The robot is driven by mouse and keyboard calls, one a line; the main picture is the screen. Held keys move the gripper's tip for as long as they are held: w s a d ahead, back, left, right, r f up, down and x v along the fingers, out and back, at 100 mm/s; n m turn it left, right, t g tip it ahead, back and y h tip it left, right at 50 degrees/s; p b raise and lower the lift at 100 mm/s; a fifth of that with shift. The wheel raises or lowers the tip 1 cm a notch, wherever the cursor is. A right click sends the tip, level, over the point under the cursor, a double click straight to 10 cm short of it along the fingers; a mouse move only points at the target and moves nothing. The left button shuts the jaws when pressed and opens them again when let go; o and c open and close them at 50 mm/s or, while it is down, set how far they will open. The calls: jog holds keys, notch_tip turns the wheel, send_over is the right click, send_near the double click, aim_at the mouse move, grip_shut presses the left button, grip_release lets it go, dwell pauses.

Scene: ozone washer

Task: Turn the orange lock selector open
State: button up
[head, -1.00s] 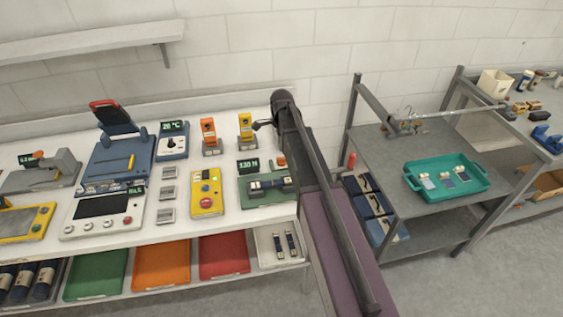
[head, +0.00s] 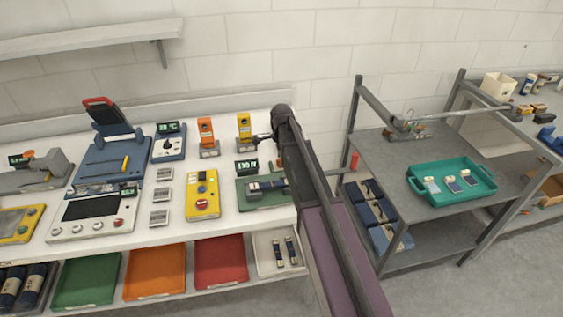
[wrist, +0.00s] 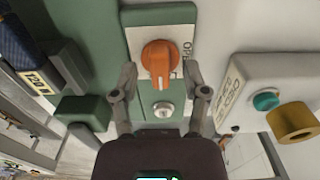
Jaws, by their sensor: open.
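The orange lock selector (wrist: 159,62) is a raised knob on a white label plate with dark lettering, fixed to a green panel (wrist: 105,30). Its grip runs roughly up and down in the wrist view. A silver key lock (wrist: 163,110) sits just below it. My gripper (wrist: 160,74) is open and empty, one finger on each side of the selector. The fingers appear apart from the knob, with gaps on both sides. In the head view the green station (head: 247,196) stands at the table's right end, and my arm covers its right part.
A white box (wrist: 265,85) with a teal button and a brass-coloured ring is close on the right in the wrist view. A dark green block (wrist: 85,112) is on the left. A yellow control box (head: 201,195) stands left of the green station.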

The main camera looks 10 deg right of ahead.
jog(key=shift+f, duration=0.15)
grip_shut()
jog(key=shift+n, duration=0.4)
jog(key=n, duration=0.7)
jog(key=shift+n, duration=0.4)
jog(key=n, duration=0.4)
jog(key=shift+s, duration=0.1)
jog(key=n, duration=0.5)
jog(key=shift+n, duration=0.3)
